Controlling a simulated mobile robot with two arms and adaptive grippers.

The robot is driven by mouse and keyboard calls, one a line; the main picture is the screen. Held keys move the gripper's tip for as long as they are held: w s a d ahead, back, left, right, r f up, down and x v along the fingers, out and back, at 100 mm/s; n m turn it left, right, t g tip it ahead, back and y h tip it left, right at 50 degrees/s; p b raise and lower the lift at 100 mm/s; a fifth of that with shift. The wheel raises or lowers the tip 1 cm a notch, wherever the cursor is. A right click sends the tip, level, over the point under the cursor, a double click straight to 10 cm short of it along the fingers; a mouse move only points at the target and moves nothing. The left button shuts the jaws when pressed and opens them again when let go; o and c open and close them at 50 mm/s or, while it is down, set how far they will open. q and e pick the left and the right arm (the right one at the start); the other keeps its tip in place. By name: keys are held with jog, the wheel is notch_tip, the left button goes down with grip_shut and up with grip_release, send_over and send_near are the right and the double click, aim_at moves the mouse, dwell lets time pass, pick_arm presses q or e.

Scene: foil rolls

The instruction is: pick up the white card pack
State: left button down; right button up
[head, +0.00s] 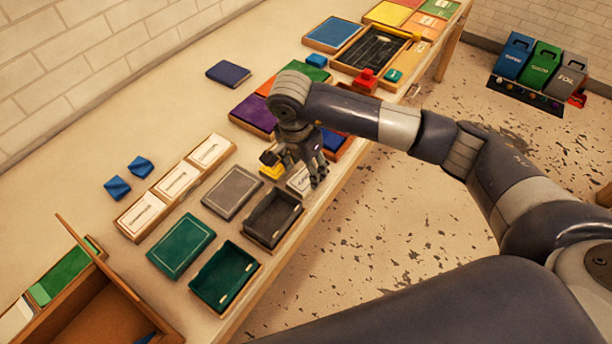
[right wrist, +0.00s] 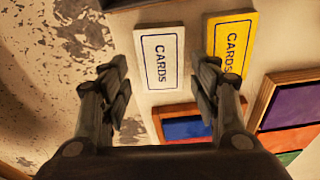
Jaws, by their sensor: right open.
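The white card pack (right wrist: 160,58) lies flat on the table, with a dark blue border and the word CARDS on its face. It shows between and beyond the open fingertips of my right gripper (right wrist: 162,82) in the right wrist view. In the head view the pack (head: 299,181) is partly hidden behind my right gripper (head: 297,168), which hangs over it, empty. I cannot tell the exact height. A yellow card pack (right wrist: 232,42) lies just beside it, partly behind one finger, and shows in the head view (head: 271,171). My left gripper is not in view.
A black open tray (head: 273,219), a grey flat box (head: 232,192) and a green tray (head: 225,277) stand nearby. A purple panel (head: 252,114) and a blue panel (right wrist: 186,128) lie close by. The table's edge is near the white pack.

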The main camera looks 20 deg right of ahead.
aim_at(306, 177)
jog(key=shift+w+d+f+p, duration=0.15)
jog(key=shift+f+p, duration=0.35)
jog(key=shift+f, duration=1.25)
jog(key=c, duration=0.9)
jog(key=shift+r, duration=0.15)
